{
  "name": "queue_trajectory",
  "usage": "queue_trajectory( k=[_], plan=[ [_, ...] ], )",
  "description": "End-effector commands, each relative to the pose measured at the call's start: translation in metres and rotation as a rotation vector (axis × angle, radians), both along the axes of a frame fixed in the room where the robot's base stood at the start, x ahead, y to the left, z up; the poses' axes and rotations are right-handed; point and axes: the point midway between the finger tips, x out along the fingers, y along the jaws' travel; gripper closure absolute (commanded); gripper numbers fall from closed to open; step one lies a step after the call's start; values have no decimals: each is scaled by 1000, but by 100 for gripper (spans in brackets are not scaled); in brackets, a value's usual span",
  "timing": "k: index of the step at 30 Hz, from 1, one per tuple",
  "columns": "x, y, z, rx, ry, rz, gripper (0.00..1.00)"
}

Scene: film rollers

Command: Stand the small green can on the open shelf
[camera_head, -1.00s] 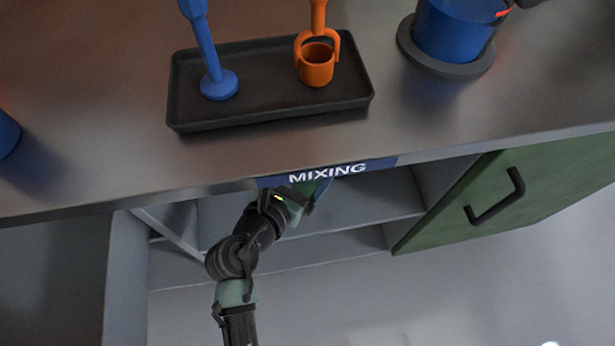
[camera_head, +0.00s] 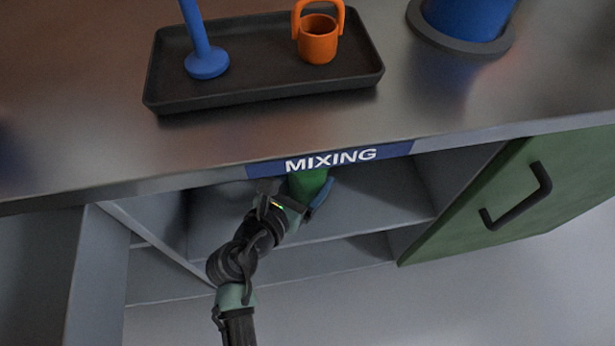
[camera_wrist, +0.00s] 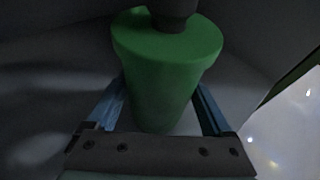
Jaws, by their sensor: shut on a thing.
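The green can (camera_wrist: 160,85) is upright between the two blue fingers of my gripper (camera_wrist: 160,108), with a dark cap or neck on top in the wrist view. In the head view the can (camera_head: 308,182) shows partly, just under the counter edge. My gripper (camera_head: 306,200) is shut on it, inside the cabinet opening. The open shelf (camera_head: 372,212) lies around and below the can. I cannot tell whether the can's base touches the shelf.
The counter edge with the MIXING label (camera_head: 330,160) is right above my gripper. A green door (camera_head: 520,195) with a black handle stands at the right. On the counter, a black tray (camera_head: 270,88) holds an orange cup (camera_head: 318,42) and a blue-stemmed thing (camera_head: 205,55).

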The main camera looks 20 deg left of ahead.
Motion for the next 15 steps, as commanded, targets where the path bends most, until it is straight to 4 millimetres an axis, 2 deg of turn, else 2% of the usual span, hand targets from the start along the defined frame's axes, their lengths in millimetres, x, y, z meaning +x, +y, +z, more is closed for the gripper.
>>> queue_trajectory(
  k=[5,6,8,15],
  plan=[
    [1,0,0,0,-4,1,100],
    [0,0,-3,-1,0,0,11],
    [0,0,-2,-1,0,0,0],
    [0,0,-2,0,0,0,0]
  ],
)
